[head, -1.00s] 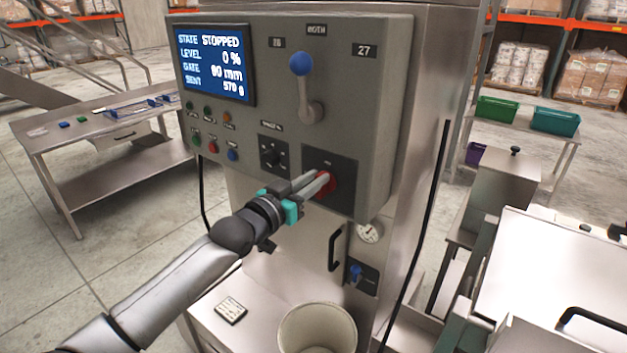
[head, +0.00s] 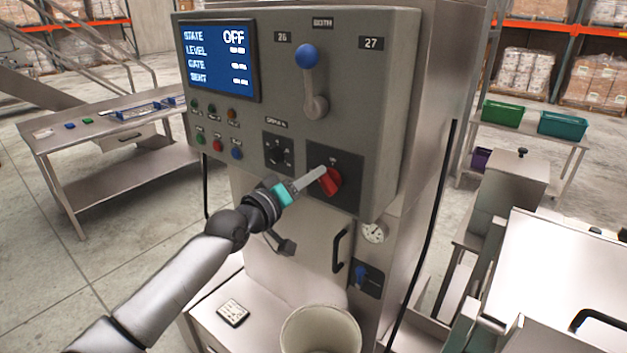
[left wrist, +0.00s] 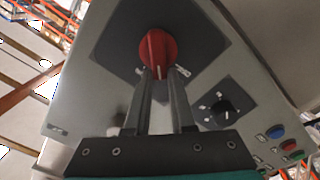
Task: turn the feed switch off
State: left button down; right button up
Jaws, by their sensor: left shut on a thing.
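The red feed switch (head: 331,181) sits on a dark square plate at the lower right of the grey control panel (head: 352,95). Its handle is turned at a slant in the head view. My left gripper (head: 318,176) is at the switch, its fingers shut on the red handle. In the left wrist view the red switch (left wrist: 157,48) shows with the fingertips on either side of its ridge. The display (head: 217,62) reads STATE OFF, with dashes for level, gate and sent. My right gripper is not in view.
A lever with a blue knob (head: 307,56) stands above the switch, and a black dial (head: 279,153) sits to its left. Several small buttons are further left. A pale bucket (head: 320,330), a black door handle (head: 341,249) and a gauge (head: 373,232) are below.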

pick_arm(q)
jog(key=shift+w+a+f+n, duration=0.1)
jog(key=shift+f+n, duration=0.2)
jog(key=shift+n, duration=1.2)
jog(key=shift+w+a+f+n, duration=0.1)
jog(key=shift+f+n, duration=0.2)
jog(key=shift+n, duration=1.2)
jog(key=shift+a+f+n, duration=0.1)
jog(key=shift+f+n, duration=0.2)
jog(key=shift+n, duration=1.2)
jog(key=c, duration=0.8)
grip_release()
jog(key=shift+o, duration=0.2)
jog(key=v, duration=1.5)
jog(key=shift+s, duration=0.1)
